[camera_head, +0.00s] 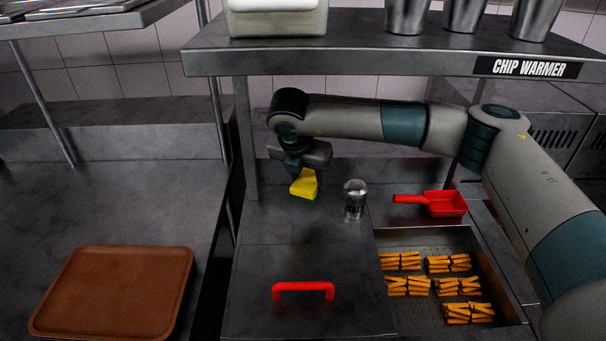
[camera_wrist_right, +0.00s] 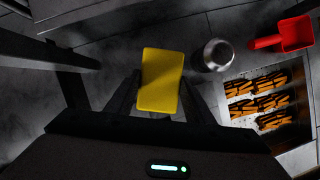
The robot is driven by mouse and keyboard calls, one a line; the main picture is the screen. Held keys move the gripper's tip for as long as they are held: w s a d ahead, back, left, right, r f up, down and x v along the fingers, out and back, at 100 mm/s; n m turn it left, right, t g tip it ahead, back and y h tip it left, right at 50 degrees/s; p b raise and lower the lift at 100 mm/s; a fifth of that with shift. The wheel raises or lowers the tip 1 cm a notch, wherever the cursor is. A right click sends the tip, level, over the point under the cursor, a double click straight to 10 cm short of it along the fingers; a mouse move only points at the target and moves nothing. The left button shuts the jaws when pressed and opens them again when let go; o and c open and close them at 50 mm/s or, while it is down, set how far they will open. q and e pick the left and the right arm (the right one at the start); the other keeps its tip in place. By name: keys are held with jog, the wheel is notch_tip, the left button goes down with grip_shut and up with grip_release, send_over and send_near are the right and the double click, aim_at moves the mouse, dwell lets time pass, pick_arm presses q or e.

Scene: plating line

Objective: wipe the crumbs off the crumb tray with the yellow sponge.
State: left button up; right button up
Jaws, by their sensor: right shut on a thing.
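The yellow sponge (camera_head: 303,185) has a thin green underside and is held in my right gripper (camera_head: 306,170), above the steel counter at the back. In the right wrist view the sponge (camera_wrist_right: 161,80) sits between the two dark fingers of the gripper (camera_wrist_right: 160,100), which is shut on it. A brown tray (camera_head: 112,250) with a raised rim, which I take for the crumb tray, lies on the left counter, well to the left of the sponge. No crumbs can be made out on it. My left gripper is out of view.
A steel shaker (camera_head: 354,200) stands just right of the sponge. A red scoop (camera_head: 443,203) lies farther right, behind a perforated pan (camera_head: 425,318) of chips (camera_head: 408,286). A red handle (camera_head: 303,286) is on the lid in front. A chip warmer shelf (camera_head: 330,58) hangs above my right arm.

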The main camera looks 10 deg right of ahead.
aim_at(316, 193)
jog(key=n, duration=0.2)
jog(key=s+n+y, duration=0.1)
jog(key=n, duration=0.1)
jog(key=s+d+n+y, duration=0.1)
jog(key=shift+s+n+t, duration=0.1)
jog(key=shift+n+t, duration=0.3)
jog(key=n, duration=0.2)
jog(key=s+n+y, duration=0.1)
jog(key=n, duration=0.1)
jog(key=s+n+y, duration=0.1)
jog(key=shift+d+n, duration=0.3)
jog(key=shift+n, duration=0.1)
jog(key=s+d+r+n+g, duration=0.1)
jog(key=s+n+g, duration=0.3)
jog(key=n, duration=1.1)
jog(key=s+d+r+n+g+h, duration=0.1)
jog(key=s+n+g, duration=0.4)
jog(key=s+n, duration=0.5)
jog(key=shift+s+d+r+n, duration=0.35)
jog(key=shift+d+n, duration=0.4)
jog(key=shift+n, duration=2.45)
jog(key=shift+s+f, duration=0.15)
